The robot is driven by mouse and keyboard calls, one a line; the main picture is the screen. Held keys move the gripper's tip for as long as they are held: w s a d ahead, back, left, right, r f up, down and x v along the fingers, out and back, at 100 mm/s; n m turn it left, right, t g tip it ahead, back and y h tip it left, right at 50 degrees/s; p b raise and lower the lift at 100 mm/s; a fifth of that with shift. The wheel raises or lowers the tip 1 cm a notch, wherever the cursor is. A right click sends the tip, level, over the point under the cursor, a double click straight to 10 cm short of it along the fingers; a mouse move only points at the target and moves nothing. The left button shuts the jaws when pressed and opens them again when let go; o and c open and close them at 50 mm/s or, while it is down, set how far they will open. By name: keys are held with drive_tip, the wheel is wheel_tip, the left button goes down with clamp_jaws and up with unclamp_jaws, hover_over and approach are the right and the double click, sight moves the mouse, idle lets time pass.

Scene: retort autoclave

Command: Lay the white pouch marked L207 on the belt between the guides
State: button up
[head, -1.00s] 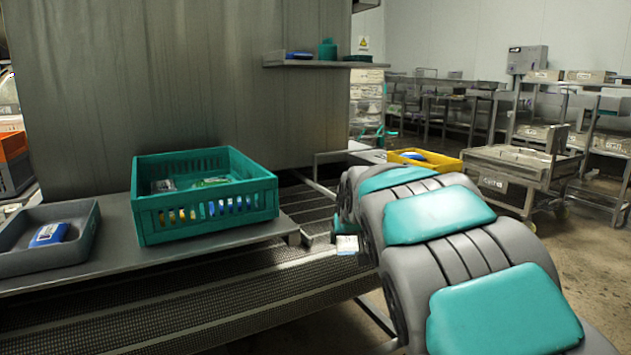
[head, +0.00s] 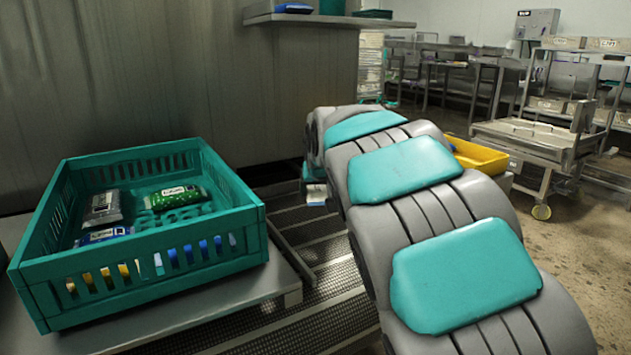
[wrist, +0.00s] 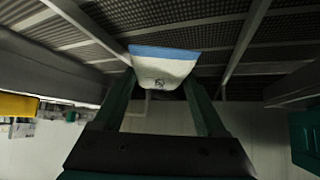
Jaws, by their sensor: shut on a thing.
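My gripper (wrist: 160,82) is shut on a white pouch (wrist: 165,68) with a blue edge strip. The pouch also shows in the head view (head: 316,195), small, just left of my arm and over the belt area. Its marking is too small to read. The dark mesh belt (head: 318,226) runs behind and below my arm. In the wrist view, pale metal rails, which look like the guides, run along it left (wrist: 88,28) and right (wrist: 246,38) of the pouch. I cannot tell the gap between pouch and belt. My arm hides much of the belt.
A teal crate (head: 150,290) with several pouches stands on a metal table (head: 215,312) at left. A yellow bin (head: 478,157) lies behind my arm. A steel wall with a shelf (head: 330,20) is behind the belt. A cart (head: 520,135) stands at right.

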drive_tip(key=shift+s+f+b, duration=0.1)
drive_tip(key=shift+f+b, duration=0.9)
drive_tip(key=shift+f, duration=2.35)
drive_tip(key=shift+f+b, duration=0.3)
drive_tip(key=shift+f, duration=0.25)
drive_tip(key=o, duration=1.5)
